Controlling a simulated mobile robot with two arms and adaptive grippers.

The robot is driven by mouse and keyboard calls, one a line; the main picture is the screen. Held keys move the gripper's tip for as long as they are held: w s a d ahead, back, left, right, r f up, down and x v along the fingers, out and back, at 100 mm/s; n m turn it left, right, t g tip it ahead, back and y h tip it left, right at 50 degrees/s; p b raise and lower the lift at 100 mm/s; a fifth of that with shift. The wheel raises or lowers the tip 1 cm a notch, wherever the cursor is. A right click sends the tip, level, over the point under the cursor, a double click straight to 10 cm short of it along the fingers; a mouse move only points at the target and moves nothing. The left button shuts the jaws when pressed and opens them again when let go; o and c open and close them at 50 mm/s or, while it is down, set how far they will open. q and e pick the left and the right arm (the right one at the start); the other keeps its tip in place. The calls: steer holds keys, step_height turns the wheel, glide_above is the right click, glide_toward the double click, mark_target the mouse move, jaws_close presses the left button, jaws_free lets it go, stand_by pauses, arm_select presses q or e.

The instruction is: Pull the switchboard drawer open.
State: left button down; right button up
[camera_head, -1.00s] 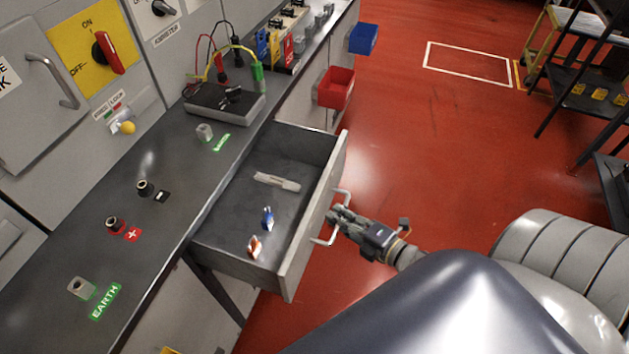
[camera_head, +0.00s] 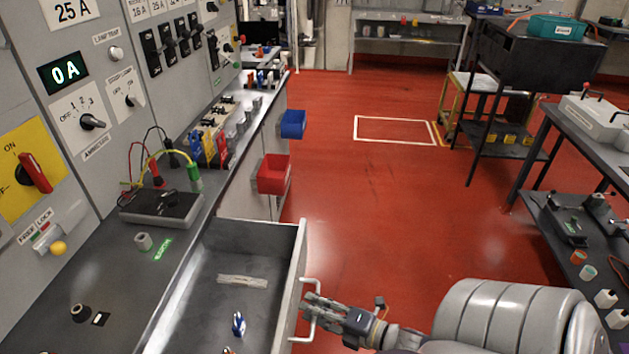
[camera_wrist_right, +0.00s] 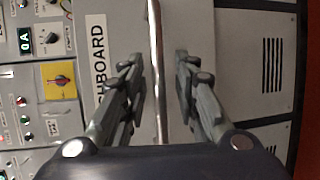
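The switchboard drawer (camera_head: 238,258) stands open under the grey bench in the head view, with its near end cut off by the bottom edge. Inside lie a pale flat strip (camera_head: 242,281) and a small blue item (camera_head: 238,323). The drawer's metal handle (camera_head: 312,325) is on its front. My right gripper (camera_head: 310,302) is at this handle. In the right wrist view, the handle bar (camera_wrist_right: 158,75) runs between the two spread fingers (camera_wrist_right: 158,80), with gaps on both sides. The drawer front (camera_wrist_right: 205,20) carries a partly hidden label ending in "BOARD". My left gripper is not in view.
A tester with leads (camera_head: 160,207) sits on the bench beside a switch panel (camera_head: 75,130). A red bin (camera_head: 273,175) and a blue bin (camera_head: 292,124) hang from the bench edge. Red floor (camera_head: 400,210) is clear right of the drawer; shelves (camera_head: 500,125) stand beyond.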

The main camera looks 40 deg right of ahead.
steer(key=v, duration=1.2)
stand_by(0.6)
